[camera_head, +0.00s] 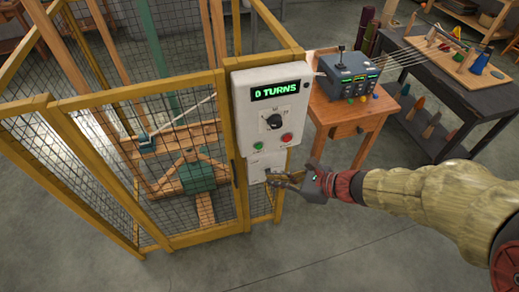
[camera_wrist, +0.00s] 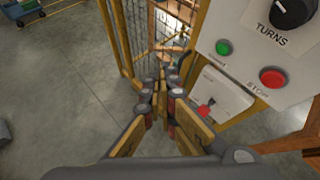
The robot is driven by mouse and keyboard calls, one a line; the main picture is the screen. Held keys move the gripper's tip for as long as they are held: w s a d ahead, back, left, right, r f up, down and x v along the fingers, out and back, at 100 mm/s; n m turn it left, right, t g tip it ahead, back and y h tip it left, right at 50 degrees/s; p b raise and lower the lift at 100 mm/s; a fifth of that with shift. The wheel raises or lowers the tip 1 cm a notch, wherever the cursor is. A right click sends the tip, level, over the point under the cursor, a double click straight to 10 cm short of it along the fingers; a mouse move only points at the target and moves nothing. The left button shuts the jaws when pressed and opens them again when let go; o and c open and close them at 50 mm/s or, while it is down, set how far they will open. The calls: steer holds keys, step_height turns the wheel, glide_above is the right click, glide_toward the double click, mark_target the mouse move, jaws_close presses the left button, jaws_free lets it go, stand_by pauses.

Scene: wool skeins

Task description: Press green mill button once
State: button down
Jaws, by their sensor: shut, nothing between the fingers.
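The control box (camera_head: 270,105) is a pale panel on the corner post of a yellow mesh cage, with a lit display reading "0 TURNS". The green button (camera_head: 258,146) is at its lower left; it also shows in the wrist view (camera_wrist: 224,47). A red button (camera_head: 287,138) marked STOP is to its right, and a black dial (camera_head: 272,122) is above. My gripper (camera_head: 270,178) is shut and empty, in front of the panel and lower in the picture than the green button. In the wrist view its fingers (camera_wrist: 170,80) point left of the green button, apart from it.
The mesh cage (camera_head: 110,130) encloses a wooden machine to the left. A wooden table (camera_head: 345,112) with a dark device (camera_head: 350,75) stands behind right. The floor in front is clear.

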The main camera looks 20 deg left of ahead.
mark_target(259, 146)
steer(key=w+a+f+m+t, duration=0.1)
steer(key=w+f+m, duration=0.2)
steer(key=f+m, duration=0.2)
steer(key=shift+w+t, duration=0.25)
steer(key=shift+t, duration=0.05)
steer(key=shift+f, duration=0.1)
steer(key=w+a, duration=0.4)
steer(key=w, duration=0.3)
steer(key=shift+w+a+b, duration=0.3)
steer(key=shift+w+a, duration=0.1)
stand_by(1.2)
steer(key=shift+w+a, duration=0.1)
steer(key=shift+w, duration=0.15)
